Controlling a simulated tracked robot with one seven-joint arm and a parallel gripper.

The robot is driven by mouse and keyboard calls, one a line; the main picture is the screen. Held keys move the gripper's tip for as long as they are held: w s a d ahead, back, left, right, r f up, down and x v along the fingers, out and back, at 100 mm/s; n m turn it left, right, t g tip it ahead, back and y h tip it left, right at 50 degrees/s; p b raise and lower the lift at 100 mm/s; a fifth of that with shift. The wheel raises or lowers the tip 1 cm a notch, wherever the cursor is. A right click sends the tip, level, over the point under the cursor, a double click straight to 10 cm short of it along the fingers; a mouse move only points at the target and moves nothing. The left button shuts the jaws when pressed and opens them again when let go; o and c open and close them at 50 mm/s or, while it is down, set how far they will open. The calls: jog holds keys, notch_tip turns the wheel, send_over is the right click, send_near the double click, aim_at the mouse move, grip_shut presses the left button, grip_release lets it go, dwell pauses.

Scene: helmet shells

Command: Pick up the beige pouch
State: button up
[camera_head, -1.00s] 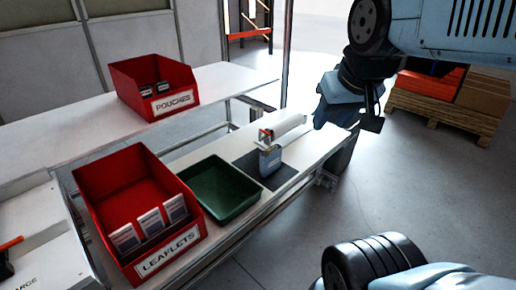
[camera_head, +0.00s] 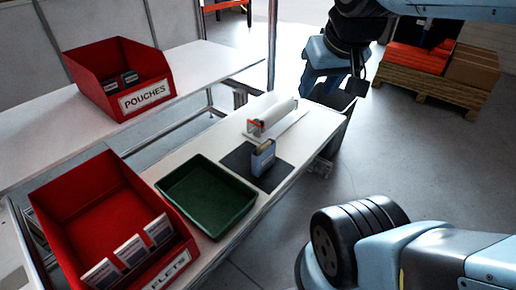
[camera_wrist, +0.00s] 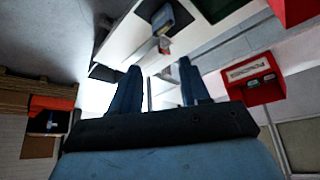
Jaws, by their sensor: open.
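No plainly beige pouch stands out. An upright blue-grey packet (camera_head: 263,160) with a tan upper edge stands on the dark mat (camera_head: 238,161) on the white bench; I cannot tell if the tan part is the pouch. The packet also shows at the top of the wrist view (camera_wrist: 170,18). In the wrist view my gripper (camera_wrist: 158,78) has its two blue fingers spread with nothing between them. The fingers are well apart from the packet. In the head view my arm is at the upper right, beyond the bench end, and its fingers are hard to make out.
A white roll (camera_head: 278,114) lies behind the mat. A green tray (camera_head: 207,196) is left of it, then a red leaflets bin (camera_head: 85,205). A loaded pallet (camera_head: 425,89) is at the back right.

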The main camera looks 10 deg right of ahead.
jog(key=shift+o, duration=0.8)
jog(key=shift+w+d, duration=0.1)
jog(key=shift+w, duration=0.1)
jog(key=o, duration=0.8)
jog(key=w+d+f, duration=0.1)
jog(key=w+d, duration=0.1)
jog(key=w, duration=0.2)
jog(key=w+d+f+h, duration=0.1)
jog(key=w+d+f, duration=0.1)
jog(key=w, duration=0.2)
jog(key=w+d+f+n+h, duration=0.1)
jog(key=w+d, duration=0.1)
jog(key=w, duration=0.1)
jog(key=shift+w+f+t, duration=0.3)
jog(key=shift+w+t, duration=0.1)
jog(key=w+d+f+n+t, duration=0.1)
jog(key=w+d+f+n, duration=0.3)
jog(key=w+f, duration=0.65)
jog(key=n+t+y, duration=0.2)
jog(key=t+y, duration=0.2)
jog(key=y, duration=0.6)
send_near(267, 146)
jog(key=shift+g, duration=0.3)
jog(key=x, duration=0.4)
jog(key=shift+a+r, duration=0.15)
jog(key=shift+a, duration=0.1)
jog(key=shift+x, duration=2.9)
